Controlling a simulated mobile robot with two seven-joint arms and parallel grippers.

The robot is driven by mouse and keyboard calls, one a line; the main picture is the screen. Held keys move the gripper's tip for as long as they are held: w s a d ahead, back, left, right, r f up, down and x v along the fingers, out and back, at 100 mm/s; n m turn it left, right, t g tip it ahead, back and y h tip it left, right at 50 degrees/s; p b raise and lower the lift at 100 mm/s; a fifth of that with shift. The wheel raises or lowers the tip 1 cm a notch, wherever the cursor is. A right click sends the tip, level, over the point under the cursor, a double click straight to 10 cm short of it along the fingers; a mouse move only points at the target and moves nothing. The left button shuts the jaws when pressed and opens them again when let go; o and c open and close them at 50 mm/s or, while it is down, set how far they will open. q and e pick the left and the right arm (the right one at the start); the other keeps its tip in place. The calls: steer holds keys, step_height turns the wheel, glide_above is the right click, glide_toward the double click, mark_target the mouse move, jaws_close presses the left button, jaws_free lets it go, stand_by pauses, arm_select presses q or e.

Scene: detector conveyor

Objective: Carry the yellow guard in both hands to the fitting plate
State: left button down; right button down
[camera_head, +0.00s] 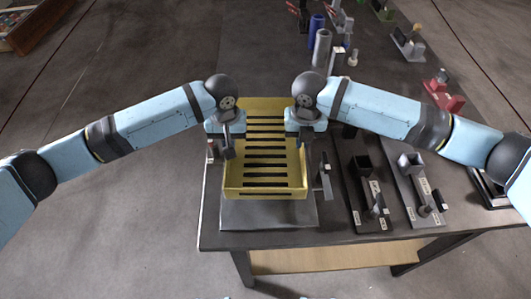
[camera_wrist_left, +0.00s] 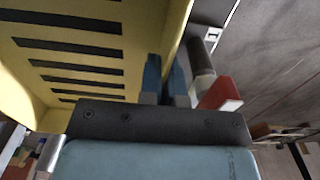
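The yellow guard (camera_head: 264,176), a slotted tray-like piece with raised side walls, is at the table's front left, over a grey plate (camera_head: 268,214). I cannot tell whether it touches the plate. My left gripper (camera_head: 228,149) is at the guard's left wall. In the left wrist view its blue fingers (camera_wrist_left: 165,80) stand close together on either side of the yellow wall (camera_wrist_left: 176,28), shut on it. My right gripper (camera_head: 300,140) is at the guard's right wall and looks shut on it; its fingertips are partly hidden.
A small upright part (camera_head: 326,180) is close to the guard's right side. Cylinders (camera_head: 321,48) and a red part (camera_head: 443,92) are farther back. The front edge is near.

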arm_select(q)
steer(key=c, duration=1.3)
jaws_free()
arm_select(e)
steer(key=c, duration=1.3)
jaws_free()
steer(key=shift+r, duration=0.35)
arm_select(q)
step_height(320, 180, up, 12)
arm_select(e)
step_height(320, 180, up, 11)
steer(key=shift+r, duration=0.2)
